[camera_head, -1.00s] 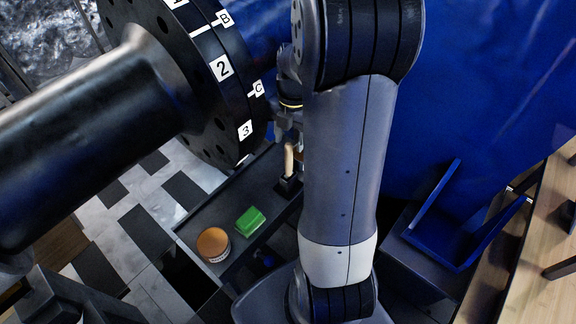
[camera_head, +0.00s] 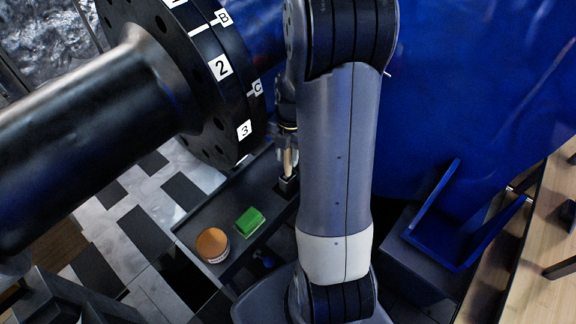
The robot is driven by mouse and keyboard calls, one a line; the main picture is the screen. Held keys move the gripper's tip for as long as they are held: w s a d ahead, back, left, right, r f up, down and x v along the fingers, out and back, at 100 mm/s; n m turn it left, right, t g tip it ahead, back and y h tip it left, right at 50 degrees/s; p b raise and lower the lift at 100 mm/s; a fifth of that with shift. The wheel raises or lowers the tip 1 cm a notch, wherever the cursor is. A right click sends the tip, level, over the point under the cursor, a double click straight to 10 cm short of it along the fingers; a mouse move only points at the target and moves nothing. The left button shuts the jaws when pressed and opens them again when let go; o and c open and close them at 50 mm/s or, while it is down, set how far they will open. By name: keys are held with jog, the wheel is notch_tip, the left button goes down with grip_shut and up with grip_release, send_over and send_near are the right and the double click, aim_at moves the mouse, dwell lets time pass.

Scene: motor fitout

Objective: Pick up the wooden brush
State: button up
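The wooden brush (camera_head: 287,162) stands upright with its pale handle up, in a small dark holder (camera_head: 288,184) on the grey tray. My gripper (camera_head: 287,150) points down from above, at the top of the brush handle, left of my arm link. The fingers appear to be around or beside the handle. They are small and partly hidden, so I cannot tell whether they touch it or are closed.
The grey tray (camera_head: 222,203) also holds a green sponge (camera_head: 249,221) and a round tin with an orange-brown top (camera_head: 212,244). A large black flanged shaft (camera_head: 90,145) lies close on the left. A blue angled bracket (camera_head: 437,232) stands at right.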

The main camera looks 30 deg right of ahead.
grip_shut()
jog(key=shift+r, duration=0.1)
